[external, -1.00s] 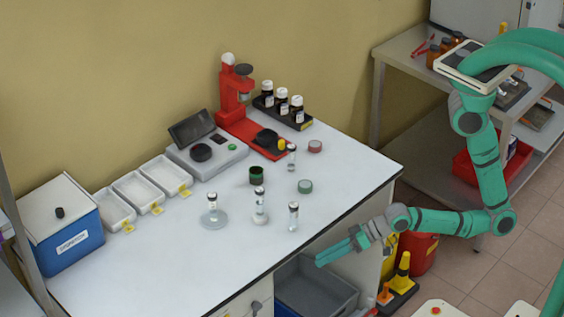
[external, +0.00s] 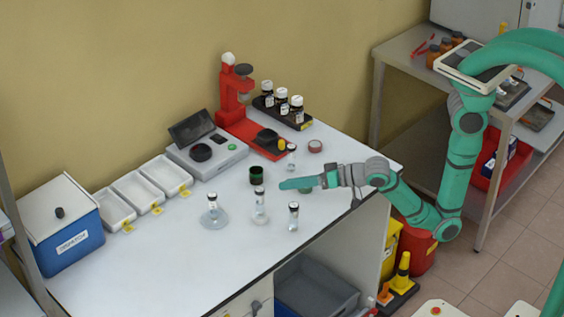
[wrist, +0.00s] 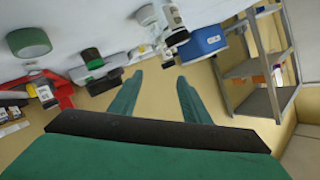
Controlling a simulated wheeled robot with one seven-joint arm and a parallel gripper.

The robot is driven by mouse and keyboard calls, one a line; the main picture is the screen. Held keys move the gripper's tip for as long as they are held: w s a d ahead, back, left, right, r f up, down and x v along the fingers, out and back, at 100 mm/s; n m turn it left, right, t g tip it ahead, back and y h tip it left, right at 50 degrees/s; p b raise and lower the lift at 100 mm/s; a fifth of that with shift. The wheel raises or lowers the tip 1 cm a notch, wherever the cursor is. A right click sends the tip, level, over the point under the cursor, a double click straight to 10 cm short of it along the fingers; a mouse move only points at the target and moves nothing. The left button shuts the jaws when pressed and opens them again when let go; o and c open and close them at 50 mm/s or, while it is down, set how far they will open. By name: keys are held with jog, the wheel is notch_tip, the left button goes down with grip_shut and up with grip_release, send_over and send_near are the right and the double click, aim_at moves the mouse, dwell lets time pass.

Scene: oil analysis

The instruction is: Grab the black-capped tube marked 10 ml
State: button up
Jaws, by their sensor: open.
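Several small clear tubes with black caps stand on the white bench: one front right (external: 294,217), one in the middle (external: 260,205), one on a round clear base at left (external: 212,212), and one farther back (external: 291,158). Their markings are too small to read, so I cannot tell which is the 10 ml one. My gripper (external: 285,185) is open and empty above the bench, pointing left, near the middle tube. In the wrist view its two fingers (wrist: 160,78) are apart, and a black-capped tube (wrist: 172,18) shows beyond and above them.
A dark green jar (external: 256,175) stands near my fingertips. A red press (external: 233,103), a scale (external: 207,156), white trays (external: 137,191) and a blue box (external: 73,241) line the back and left. The bench's front left surface is clear.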

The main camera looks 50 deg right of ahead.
aim_at(293, 157)
jog(key=w+d+f+h, duration=0.1)
jog(key=w+d+h, duration=0.1)
jog(key=d, duration=0.3)
jog(key=w+d+f+t+h, duration=0.1)
jog(key=w+d+f+h, duration=0.1)
jog(key=d, duration=0.4)
jog(key=w+d+f+h, duration=0.2)
jog(key=w+d+h, duration=0.1)
jog(key=w+d, duration=0.2)
jog(key=shift+w+d+f+t+h, duration=0.25)
jog(key=shift+w+t+h, duration=0.15)
jog(key=shift+w, duration=0.2)
jog(key=x, duration=0.4)
jog(key=shift+w+d+f, duration=0.1)
jog(key=shift+w+d, duration=0.05)
jog(key=shift+w, duration=0.1)
jog(key=shift+d+x, duration=0.15)
jog(key=shift+x, duration=1.4)
jog(key=shift+d+x, duration=0.1)
jog(key=shift+x, duration=1.45)
jog(key=shift+c, duration=0.6)
grip_shut()
